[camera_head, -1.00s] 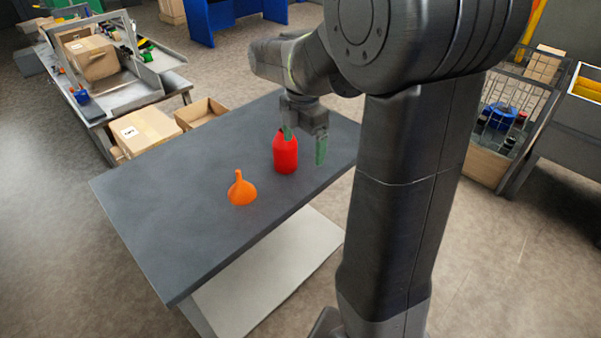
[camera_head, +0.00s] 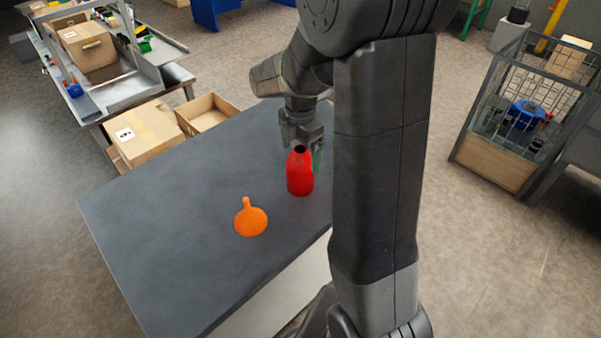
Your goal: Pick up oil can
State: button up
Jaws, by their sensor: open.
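The oil can is a red bottle-shaped can (camera_head: 300,181) with a dark opening on top. It stands upright on the dark grey table top (camera_head: 165,230), near the right part that my arm partly covers. My gripper (camera_head: 303,153) points down at the can's upper part, with its green fingers open. One finger shows at the right of the can's neck. I cannot tell whether either finger touches the can.
Cardboard boxes (camera_head: 143,134) lie beyond the table's far left edge. A wire cage cart (camera_head: 515,115) stands at the right. The table's left part is clear.

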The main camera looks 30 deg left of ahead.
jog(key=f, duration=0.5)
jog(key=shift+w+a, duration=0.15)
jog(key=shift+w, duration=0.1)
jog(key=shift+r, duration=0.1)
jog(key=c, duration=1.2)
jog(key=shift+r, duration=0.1)
notch_tip(320, 180, up, 10)
jog(key=shift+s+f, duration=0.1)
jog(key=shift+f, duration=0.05)
